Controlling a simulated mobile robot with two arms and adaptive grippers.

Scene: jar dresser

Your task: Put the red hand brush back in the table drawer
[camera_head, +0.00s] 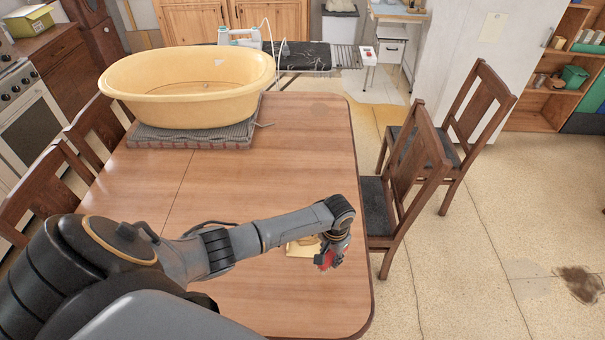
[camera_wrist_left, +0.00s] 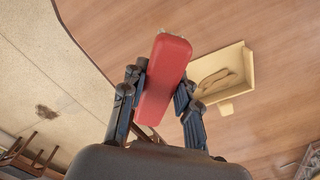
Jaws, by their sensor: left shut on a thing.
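The red hand brush (camera_wrist_left: 165,72) is between the fingers of my left gripper (camera_wrist_left: 160,90) in the left wrist view, its long red block pointing away from the palm. In the head view, the brush (camera_head: 325,260) is a small red patch at my left gripper (camera_head: 331,254), over the right part of the wooden table (camera_head: 270,170) near its right edge. The gripper is shut on the brush. A drawer of the table cannot be made out. My right gripper is not in view.
A cream, shallow tray-like thing (camera_wrist_left: 222,75) lies beside the gripper; it also shows in the head view (camera_head: 300,248). Chairs (camera_head: 405,175) stand close to the table's right side.

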